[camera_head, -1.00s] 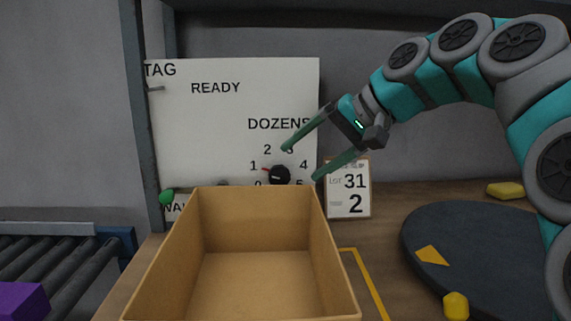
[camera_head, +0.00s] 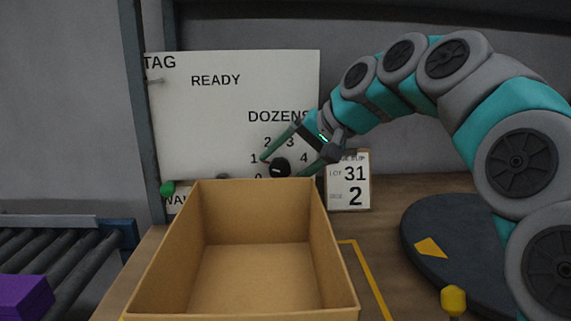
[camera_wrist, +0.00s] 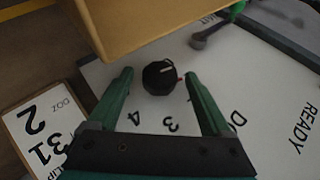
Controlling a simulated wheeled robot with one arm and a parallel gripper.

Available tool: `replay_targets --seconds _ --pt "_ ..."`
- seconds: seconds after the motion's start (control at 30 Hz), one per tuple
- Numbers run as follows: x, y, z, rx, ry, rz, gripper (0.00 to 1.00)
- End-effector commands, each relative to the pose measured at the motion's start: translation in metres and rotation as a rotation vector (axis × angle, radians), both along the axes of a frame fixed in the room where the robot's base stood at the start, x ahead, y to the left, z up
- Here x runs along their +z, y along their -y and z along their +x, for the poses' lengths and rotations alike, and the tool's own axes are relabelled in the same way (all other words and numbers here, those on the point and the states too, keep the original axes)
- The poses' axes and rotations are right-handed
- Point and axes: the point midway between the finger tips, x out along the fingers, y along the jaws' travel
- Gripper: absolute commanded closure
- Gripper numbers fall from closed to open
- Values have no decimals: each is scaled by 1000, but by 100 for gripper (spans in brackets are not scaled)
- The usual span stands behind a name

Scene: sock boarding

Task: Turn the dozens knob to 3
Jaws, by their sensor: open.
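The dozens knob (camera_head: 279,169) is a black round knob on the white panel (camera_head: 215,130), below the word DOZENS. Its numbers run in an arc around it, with 1 to its left, 2 and 3 above and 4 to its right. In the wrist view the knob (camera_wrist: 158,78) has a white line on its face and a small red mark at its right edge, on the side away from 4, seemingly toward 1. My gripper (camera_head: 282,167) is open, with its green fingers on either side of the knob. In the wrist view a gap shows beside each finger; contact is not visible.
An open cardboard box (camera_head: 165,255) stands just in front of the panel, close below the knob. A card reading 31 and 2 (camera_head: 348,182) stands to the right. A dark turntable (camera_head: 440,225), a roller conveyor (camera_head: 75,260) and a green-tipped lever (camera_head: 167,188) are nearby.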

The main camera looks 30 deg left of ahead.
Motion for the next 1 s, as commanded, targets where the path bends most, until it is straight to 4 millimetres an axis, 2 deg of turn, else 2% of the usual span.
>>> replay_targets --seconds 0.13,0.87,1.0 --pt "0 0 0 0 0 0 17" --pt "0 0 0 1 -1 0 99" --pt "0 0 0 1 -2 3 100"
